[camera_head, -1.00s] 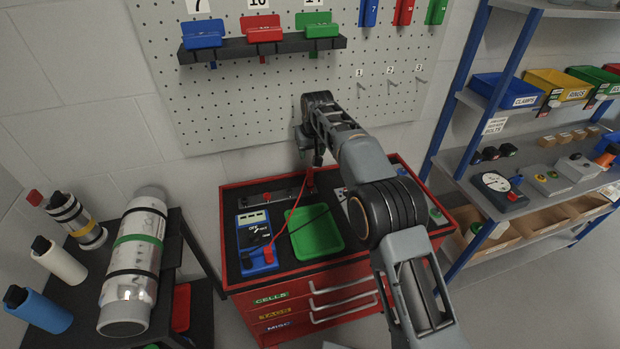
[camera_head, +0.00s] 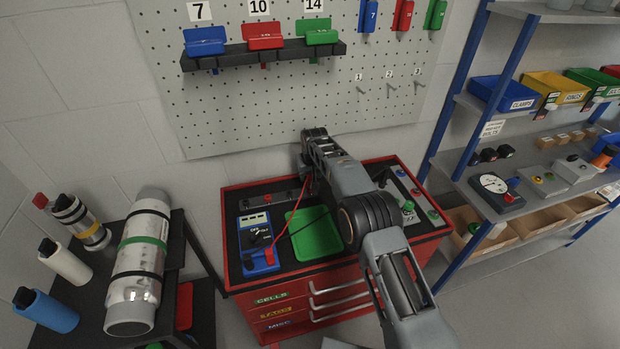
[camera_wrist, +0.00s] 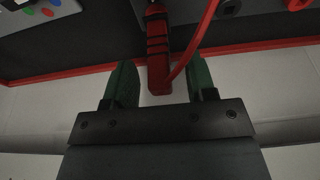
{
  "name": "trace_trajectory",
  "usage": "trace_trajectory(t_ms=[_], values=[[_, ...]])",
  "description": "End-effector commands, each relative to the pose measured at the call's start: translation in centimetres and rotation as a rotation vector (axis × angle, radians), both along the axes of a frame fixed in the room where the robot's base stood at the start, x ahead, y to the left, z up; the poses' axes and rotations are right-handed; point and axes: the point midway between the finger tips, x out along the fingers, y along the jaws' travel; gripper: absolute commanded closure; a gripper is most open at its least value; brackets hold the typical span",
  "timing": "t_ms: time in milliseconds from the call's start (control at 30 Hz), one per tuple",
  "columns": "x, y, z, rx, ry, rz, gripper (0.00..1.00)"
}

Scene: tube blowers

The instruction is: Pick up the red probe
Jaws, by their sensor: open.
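The red probe (camera_wrist: 158,48) shows in the wrist view as a red handle with dark bands, with a red cable beside it. My gripper (camera_wrist: 160,82) is open, with one green fingertip on each side of the probe's lower end. Gaps show between the probe and both fingertips. In the head view my arm hides the gripper and the probe handle. A red lead runs to the blue multimeter (camera_head: 259,243) on the cart top.
The red cart (camera_head: 230,271) holds a green tray (camera_head: 316,236) and small panels with knobs. A pegboard (camera_head: 300,100) stands behind. A shelf rack (camera_head: 476,100) is at the right, and a table with a large cylinder (camera_head: 136,265) is at the left.

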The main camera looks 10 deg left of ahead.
Motion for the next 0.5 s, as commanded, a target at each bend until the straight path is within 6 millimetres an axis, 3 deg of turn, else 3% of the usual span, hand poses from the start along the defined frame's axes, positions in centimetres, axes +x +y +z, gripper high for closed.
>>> trace_trajectory(t_ms=[200,467,500], values=[[0.4,0.3,-1.6,0.001,-0.002,0.000,0.49],[0.4,0.3,-1.8,0.001,-0.002,0.000,0.49],[0.4,0.3,-1.8,0.001,-0.002,0.000,0.53]])
